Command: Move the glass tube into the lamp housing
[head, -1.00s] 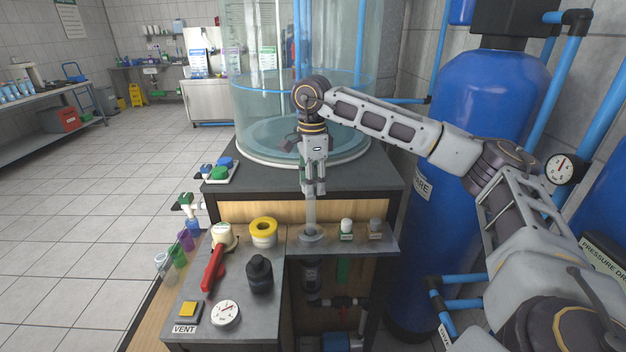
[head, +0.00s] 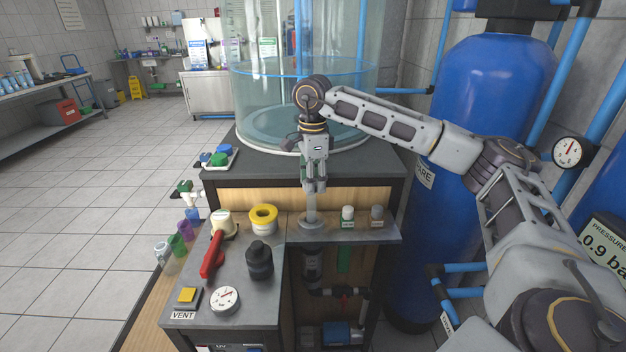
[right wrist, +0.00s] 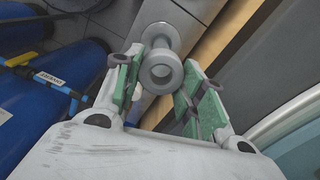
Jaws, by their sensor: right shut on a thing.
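My right gripper (head: 315,187) points straight down above the grey shelf and is shut on the glass tube (head: 311,203). The tube is a pale, upright cylinder. Its lower end meets the round grey collar (head: 312,224) of the lamp housing on the shelf; I cannot tell how deep it sits. A dark cylindrical body (head: 312,265) shows under the shelf below the collar. In the right wrist view the tube's ringed upper end (right wrist: 161,73) lies between the green finger pads, with a round flange beyond it. My left gripper is not in view.
Two small capped bottles (head: 347,214) (head: 377,215) stand just right of the collar. A large clear tank (head: 270,100) stands behind, blue vessels (head: 490,120) at right.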

